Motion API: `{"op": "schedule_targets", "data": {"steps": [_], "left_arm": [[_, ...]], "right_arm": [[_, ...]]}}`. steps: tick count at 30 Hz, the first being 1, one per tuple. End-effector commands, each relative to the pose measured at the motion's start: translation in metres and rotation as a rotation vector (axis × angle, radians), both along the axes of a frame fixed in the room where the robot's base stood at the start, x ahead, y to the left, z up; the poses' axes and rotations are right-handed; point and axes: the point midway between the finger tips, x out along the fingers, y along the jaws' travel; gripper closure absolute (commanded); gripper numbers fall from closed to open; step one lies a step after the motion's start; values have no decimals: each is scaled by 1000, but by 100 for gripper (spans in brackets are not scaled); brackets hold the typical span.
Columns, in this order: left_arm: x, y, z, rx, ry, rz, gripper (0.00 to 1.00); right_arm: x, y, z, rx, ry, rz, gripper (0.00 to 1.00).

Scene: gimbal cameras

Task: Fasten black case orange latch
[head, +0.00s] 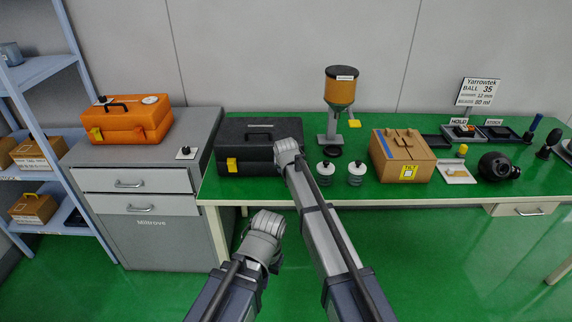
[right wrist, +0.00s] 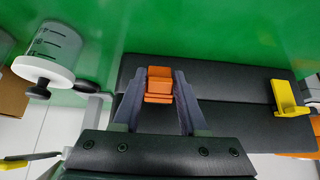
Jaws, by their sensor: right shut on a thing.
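The black case (head: 262,152) stands on the left part of the green table, lid down. In the right wrist view the black case (right wrist: 235,125) fills the middle, with the orange latch (right wrist: 159,84) on its front. My right gripper (right wrist: 158,98) is shut on the orange latch, one finger on each side. In the head view my right gripper (head: 288,158) is at the case's right front and hides the latch. The yellow latch (head: 232,165) is at the case's left front. My left gripper (head: 264,228) is low in front of the table; its fingers cannot be made out.
Two white-and-dark jars (head: 326,170) stand right of the case. An orange hopper (head: 341,95) on a stand is behind them. A brown box (head: 402,155) is farther right. An orange case (head: 128,117) sits on the grey cabinet (head: 150,225) at left. The floor before the table is clear.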

Motion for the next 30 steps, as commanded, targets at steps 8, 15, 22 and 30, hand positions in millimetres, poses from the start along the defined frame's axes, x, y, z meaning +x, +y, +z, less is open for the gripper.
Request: {"op": "schedule_targets", "data": {"steps": [8,15,22,30], "left_arm": [[0,0,18,0,0,0,100],[0,0,20,0,0,0,100],[0,0,20,0,0,0,100],[0,0,20,0,0,0,100]], "right_arm": [[6,1,5,0,101,-1,100],[6,0,5,0,128,-1,100],[6,0,5,0,129,-1,100],[6,0,5,0,128,-1,41]]}}
